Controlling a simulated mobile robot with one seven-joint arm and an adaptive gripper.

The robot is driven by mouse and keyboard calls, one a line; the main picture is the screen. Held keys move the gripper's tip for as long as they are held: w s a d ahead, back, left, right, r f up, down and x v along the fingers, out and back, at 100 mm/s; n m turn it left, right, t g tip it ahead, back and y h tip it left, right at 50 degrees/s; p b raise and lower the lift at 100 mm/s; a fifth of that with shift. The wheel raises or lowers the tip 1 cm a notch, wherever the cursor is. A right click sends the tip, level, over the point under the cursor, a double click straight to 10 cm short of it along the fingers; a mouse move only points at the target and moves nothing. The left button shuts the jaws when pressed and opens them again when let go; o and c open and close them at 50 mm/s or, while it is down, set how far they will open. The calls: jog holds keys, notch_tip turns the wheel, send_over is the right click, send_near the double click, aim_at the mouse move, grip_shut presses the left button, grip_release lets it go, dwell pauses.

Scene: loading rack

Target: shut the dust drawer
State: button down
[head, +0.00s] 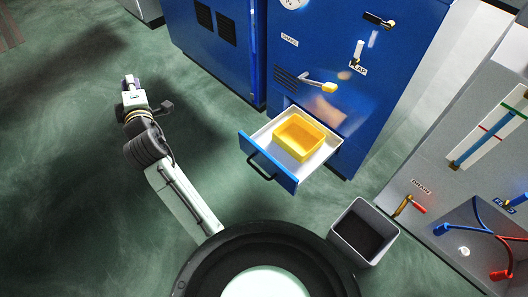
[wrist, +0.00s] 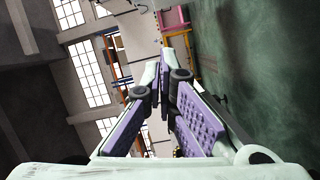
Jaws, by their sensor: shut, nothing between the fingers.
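The dust drawer (head: 271,165) is pulled out from the lower front of the blue cabinet (head: 345,60) in the head view. It has a blue front with a dark bar handle (head: 261,166). A yellow bin (head: 299,138) sits inside its white tray. My gripper (head: 129,80) is off to the left of the drawer, well apart from it, over open floor. In the wrist view my gripper's purple-padded fingers (wrist: 161,90) come together at the tips with nothing between them. The drawer does not show in the wrist view.
A grey open bin (head: 364,232) stands on the floor right of the drawer. A grey unit with a red drain lever (head: 414,207) and blue and red cables is at far right. A yellow-tipped lever (head: 328,88) projects above the drawer. The green floor (head: 70,190) at left is clear.

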jog(key=w+d+f+n+g+h, duration=0.1)
jog(key=d+f+h, duration=0.3)
jog(key=f, duration=0.5)
jog(key=w+d+f+n+g+h, duration=0.1)
jog(key=d+f+g+h, duration=0.1)
jog(key=d+f, duration=0.6)
jog(key=n+g+h, duration=0.4)
jog(key=g+h, duration=0.2)
jog(key=h, duration=0.2)
send_near(283, 177)
jog(key=shift+p+x, duration=0.45)
jog(key=shift+x, duration=1.7)
jog(key=shift+w+r, duration=0.1)
